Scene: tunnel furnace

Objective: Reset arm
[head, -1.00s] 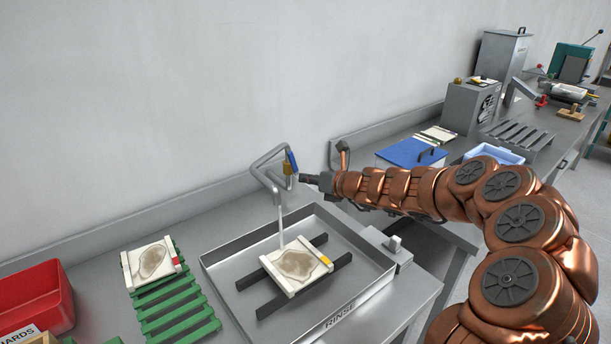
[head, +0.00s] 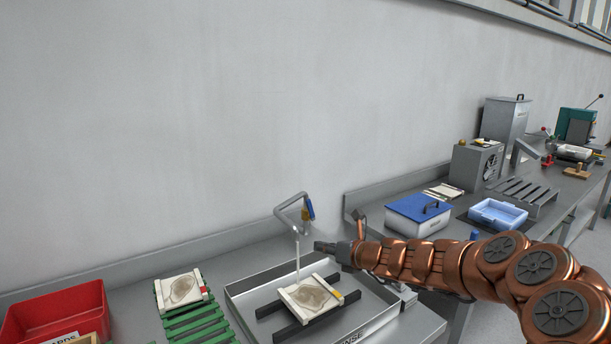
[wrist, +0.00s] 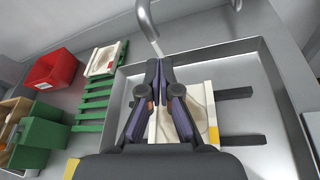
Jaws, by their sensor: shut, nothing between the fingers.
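My gripper (head: 322,246) is shut and empty, at the end of my copper arm, over the right side of the rinse tray and right of the tap. In the wrist view my gripper (wrist: 159,62) has its fingertips together, with a framed tile below partly hidden by the fingers. The tap (head: 290,212) has a blue-tipped handle, and a pale stream runs from its spout onto the framed tile (head: 312,297). That tile has a cream frame and a yellow mark and rests on two dark bars in the metal rinse tray (head: 240,286).
Another framed tile (head: 182,289) with a red mark lies on a green slatted rack (head: 200,328). A red bin (head: 60,312) stands at the left. A blue-lidded box (head: 418,213) and a light-blue tray (head: 497,214) stand on the right bench. The wall is close behind.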

